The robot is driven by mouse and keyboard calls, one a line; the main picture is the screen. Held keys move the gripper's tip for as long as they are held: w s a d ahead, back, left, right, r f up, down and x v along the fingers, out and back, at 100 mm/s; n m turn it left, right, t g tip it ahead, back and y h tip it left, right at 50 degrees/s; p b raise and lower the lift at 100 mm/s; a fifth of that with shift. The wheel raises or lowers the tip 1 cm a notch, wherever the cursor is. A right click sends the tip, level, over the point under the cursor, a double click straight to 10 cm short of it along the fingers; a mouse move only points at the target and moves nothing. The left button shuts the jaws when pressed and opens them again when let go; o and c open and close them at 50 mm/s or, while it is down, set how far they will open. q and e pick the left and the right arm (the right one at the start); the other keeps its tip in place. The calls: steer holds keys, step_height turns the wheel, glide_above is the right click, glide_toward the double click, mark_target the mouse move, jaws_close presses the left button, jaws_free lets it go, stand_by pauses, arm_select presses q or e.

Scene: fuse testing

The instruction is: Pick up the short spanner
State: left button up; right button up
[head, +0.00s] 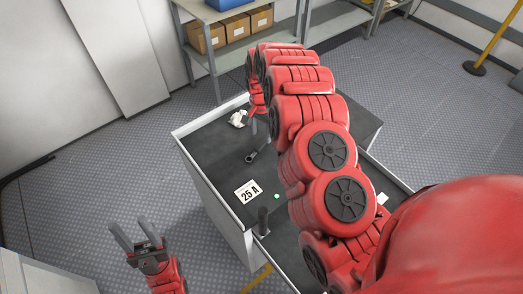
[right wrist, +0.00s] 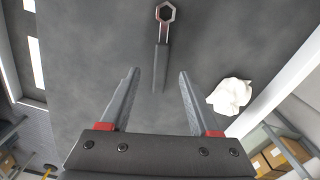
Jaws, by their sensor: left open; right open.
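A spanner (right wrist: 165,25) with a shiny ring end and a dark handle lies on the dark worktop in the right wrist view. Its ring end also shows in the head view (head: 251,157). My right gripper (right wrist: 159,76) is open above the worktop, with the handle's near end between its fingertips in the picture. I cannot tell how high the fingers are above it. In the head view, my right arm partly hides that gripper and the worktop. My left gripper (head: 129,226) is open and empty, over the floor left of the worktop.
A crumpled white cloth (right wrist: 230,96) lies right of the spanner in the right wrist view. The worktop (head: 200,146) has a raised pale rim. A "25 A" card (head: 248,191), a green light (head: 277,196) and a dark upright part (head: 263,222) are nearer. Shelves with boxes (head: 208,38) stand behind.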

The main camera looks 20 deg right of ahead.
mark_target(262, 144)
steer(key=shift+d+f+p, duration=0.1)
steer(key=shift+f+p, duration=0.45)
step_height(262, 144, down, 4)
steer(key=shift+w+d+r+p, duration=0.1)
steer(key=shift+r+p, duration=0.1)
steer(key=shift+p, duration=0.7)
steer(key=shift+w+f, duration=0.1)
steer(key=shift+f, duration=0.3)
steer(key=shift+c, duration=0.3)
jaws_close()
